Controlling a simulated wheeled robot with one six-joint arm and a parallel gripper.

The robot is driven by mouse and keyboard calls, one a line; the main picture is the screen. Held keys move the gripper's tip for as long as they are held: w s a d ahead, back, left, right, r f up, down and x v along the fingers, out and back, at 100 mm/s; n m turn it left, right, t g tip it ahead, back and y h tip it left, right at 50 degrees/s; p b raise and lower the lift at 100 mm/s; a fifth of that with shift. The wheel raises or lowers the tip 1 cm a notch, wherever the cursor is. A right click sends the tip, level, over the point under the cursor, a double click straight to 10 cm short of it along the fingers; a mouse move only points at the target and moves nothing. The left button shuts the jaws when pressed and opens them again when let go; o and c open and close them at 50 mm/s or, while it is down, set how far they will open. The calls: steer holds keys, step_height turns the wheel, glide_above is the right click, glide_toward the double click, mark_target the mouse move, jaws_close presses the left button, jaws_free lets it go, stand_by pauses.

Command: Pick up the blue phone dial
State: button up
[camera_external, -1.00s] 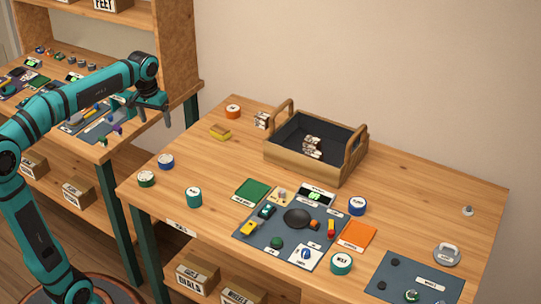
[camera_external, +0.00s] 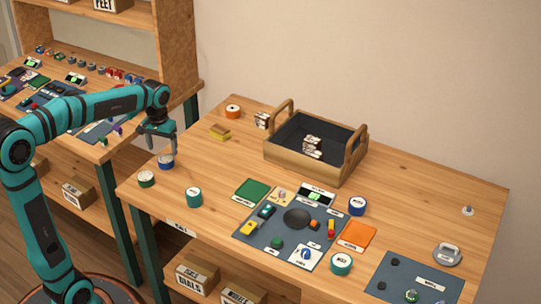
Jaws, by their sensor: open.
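A small blue round piece (camera_external: 306,253), which looks like the blue dial, lies on a white square at the front of the dark grey parts mat (camera_external: 262,243). It is too small to make out its details. My gripper (camera_external: 162,149) is open and empty, pointing down near the table's left edge. It is well to the left of the blue piece. Its fingers show just above a blue-rimmed roll (camera_external: 166,163); I cannot tell the height between them.
A dark-lined wooden tray (camera_external: 268,155) with handles stands at the back. Green-rimmed rolls (camera_external: 194,198), a green sheet (camera_external: 251,190) and an orange sheet (camera_external: 357,236) lie around the mat. A second dark mat (camera_external: 400,280) is at front right.

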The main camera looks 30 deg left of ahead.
mark_target(165, 159)
steer(key=shift+w+f, duration=0.15)
steer(key=shift+f, duration=1.4)
steer(key=shift+w+f, duration=0.15)
steer(key=shift+f, duration=1.4)
steer(key=shift+c, duration=0.2)
steer(key=c, duration=1.1)
